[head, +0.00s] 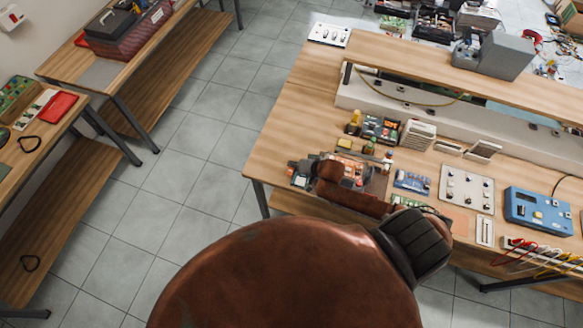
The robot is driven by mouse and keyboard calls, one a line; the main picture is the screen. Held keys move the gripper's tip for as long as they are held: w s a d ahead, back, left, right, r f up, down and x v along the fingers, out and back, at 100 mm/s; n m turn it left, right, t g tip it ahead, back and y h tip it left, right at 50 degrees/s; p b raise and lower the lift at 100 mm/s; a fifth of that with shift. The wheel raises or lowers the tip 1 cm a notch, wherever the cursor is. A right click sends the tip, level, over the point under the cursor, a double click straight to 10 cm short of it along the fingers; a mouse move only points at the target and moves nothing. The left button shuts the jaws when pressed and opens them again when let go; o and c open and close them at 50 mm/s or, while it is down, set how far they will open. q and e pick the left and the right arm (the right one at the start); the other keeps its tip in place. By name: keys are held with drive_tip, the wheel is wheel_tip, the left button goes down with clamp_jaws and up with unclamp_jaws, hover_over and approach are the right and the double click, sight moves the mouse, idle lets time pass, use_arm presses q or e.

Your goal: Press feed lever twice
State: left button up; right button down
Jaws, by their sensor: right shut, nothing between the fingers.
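No feed lever can be made out clearly. My right gripper (301,171) is small and partly hidden behind my brown arm links. It is shut and empty, over the left front part of the wooden workbench (275,140), near a cluster of small electronic parts. I cannot tell whether it touches anything there. My left gripper is not in view.
A blue instrument box (537,211), a pale panel with knobs (467,189) and coloured leads (545,257) lie to the right. A grey machine (494,55) stands on the raised shelf. A side bench (110,70) is at left. Tiled floor (190,140) between is clear.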

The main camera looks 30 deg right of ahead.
sight(293, 168)
drive_tip(key=shift+f, duration=0.1)
idle(0.4)
drive_tip(key=shift+f, duration=0.3)
drive_tip(key=shift+f+b, duration=0.3)
drive_tip(key=shift+f, duration=0.6)
idle(1.0)
drive_tip(key=shift+r+p, duration=1.25)
drive_tip(key=shift+p, duration=0.1)
wheel_tip(293, 168, up, 5)
drive_tip(key=p, duration=0.5)
drive_tip(key=shift+r+p, duration=0.1)
drive_tip(key=shift+p, duration=0.25)
idle(1.2)
